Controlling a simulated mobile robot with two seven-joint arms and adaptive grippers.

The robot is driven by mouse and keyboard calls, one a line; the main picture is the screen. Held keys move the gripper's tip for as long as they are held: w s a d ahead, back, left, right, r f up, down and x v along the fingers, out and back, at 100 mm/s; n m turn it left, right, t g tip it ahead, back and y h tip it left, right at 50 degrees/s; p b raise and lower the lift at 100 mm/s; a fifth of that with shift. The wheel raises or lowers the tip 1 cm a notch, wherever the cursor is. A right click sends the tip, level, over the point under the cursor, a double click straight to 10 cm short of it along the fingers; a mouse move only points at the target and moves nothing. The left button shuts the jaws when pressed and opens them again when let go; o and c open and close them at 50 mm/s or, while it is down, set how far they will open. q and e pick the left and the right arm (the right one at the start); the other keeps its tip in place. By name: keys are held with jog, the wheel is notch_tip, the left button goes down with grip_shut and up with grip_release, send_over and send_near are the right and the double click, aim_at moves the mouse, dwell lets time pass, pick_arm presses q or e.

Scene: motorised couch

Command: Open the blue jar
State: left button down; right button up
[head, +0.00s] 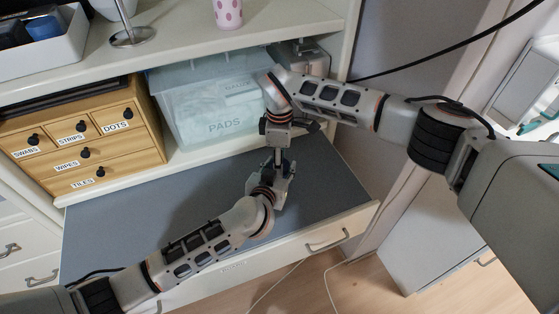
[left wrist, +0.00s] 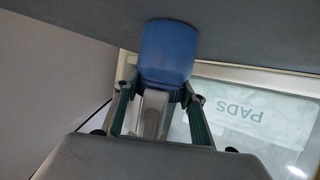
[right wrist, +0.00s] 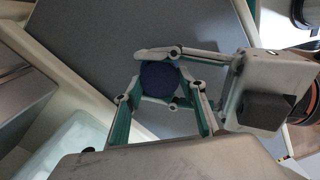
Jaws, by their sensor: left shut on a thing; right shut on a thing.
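The blue jar (left wrist: 168,50) stands upright on the grey pull-out surface; the left wrist view shows it upside down. Its round dark blue lid (right wrist: 160,78) shows from above in the right wrist view. My left gripper (left wrist: 160,98) is shut on the jar from the side. My right gripper (right wrist: 160,92) comes from above and is shut on the lid, with a finger on each side. In the head view my left gripper (head: 284,186) and right gripper (head: 277,155) meet over the grey surface and mostly hide the jar.
The grey surface (head: 130,215) is otherwise clear. Behind it stand a clear bin labelled PADS (head: 205,110) and a wooden drawer box (head: 90,135). A shelf above holds a white tray (head: 50,55) and a pink spotted cup (head: 228,12). A cabinet side and wall lie to the right.

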jog(key=o, duration=1.2)
jog(key=shift+r, duration=0.1)
notch_tip(320, 180, up, 4)
jog(key=shift+r, duration=0.1)
jog(key=shift+c, duration=0.3)
notch_tip(320, 180, up, 3)
jog(key=m, duration=0.3)
jog(key=shift+s+r, duration=0.1)
jog(key=shift+f, duration=3.8)
